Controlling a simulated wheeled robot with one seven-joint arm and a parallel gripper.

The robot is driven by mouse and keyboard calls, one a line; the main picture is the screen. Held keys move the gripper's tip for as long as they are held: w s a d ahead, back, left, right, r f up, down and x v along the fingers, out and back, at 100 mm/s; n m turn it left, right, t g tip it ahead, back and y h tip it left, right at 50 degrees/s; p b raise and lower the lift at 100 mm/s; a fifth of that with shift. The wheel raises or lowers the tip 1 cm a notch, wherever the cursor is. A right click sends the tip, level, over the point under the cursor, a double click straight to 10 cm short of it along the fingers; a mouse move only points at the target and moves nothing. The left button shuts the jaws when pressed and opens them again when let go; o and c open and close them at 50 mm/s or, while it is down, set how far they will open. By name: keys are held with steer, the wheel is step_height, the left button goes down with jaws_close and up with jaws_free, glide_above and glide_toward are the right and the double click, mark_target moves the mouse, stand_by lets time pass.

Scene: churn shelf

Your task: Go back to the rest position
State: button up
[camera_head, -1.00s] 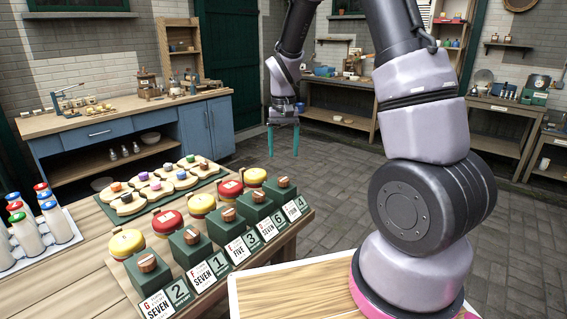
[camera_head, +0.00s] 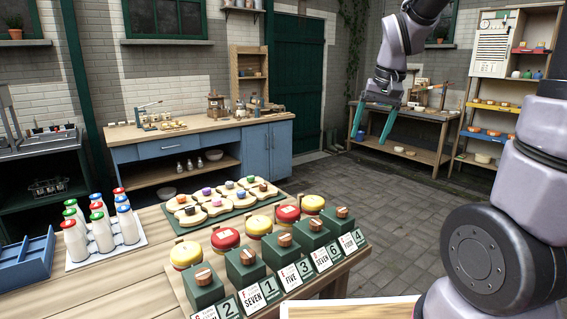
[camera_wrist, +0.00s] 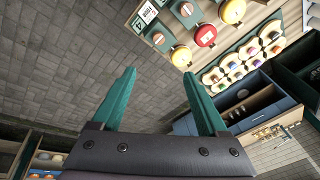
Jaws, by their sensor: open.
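My gripper (camera_head: 374,122) is open and empty, with two teal fingers apart. In the head view it hangs in the air over the floor, to the right of the table and in front of the far workbench. In the wrist view the gripper (camera_wrist: 165,95) shows the fingers spread with only paved floor between them.
A wooden table (camera_head: 120,290) holds green numbered blocks (camera_head: 246,268), red and yellow round pieces (camera_head: 226,239), a green board of topped slices (camera_head: 218,200) and capped bottles (camera_head: 101,230). A blue cabinet (camera_head: 262,148) stands behind. The paved floor (camera_head: 375,215) is clear.

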steer(key=s+d+r+t, duration=0.1)
steer(key=s+r+t, duration=0.1)
steer(key=s+r, duration=0.2)
steer(key=s+d+r+m+t, duration=0.1)
steer(key=s+r, duration=0.3)
steer(key=s, duration=0.6)
steer(key=shift+s+r+t+y, duration=0.2)
steer(key=shift+r+t+y, duration=0.15)
steer(key=shift+t, duration=0.35)
stand_by(0.5)
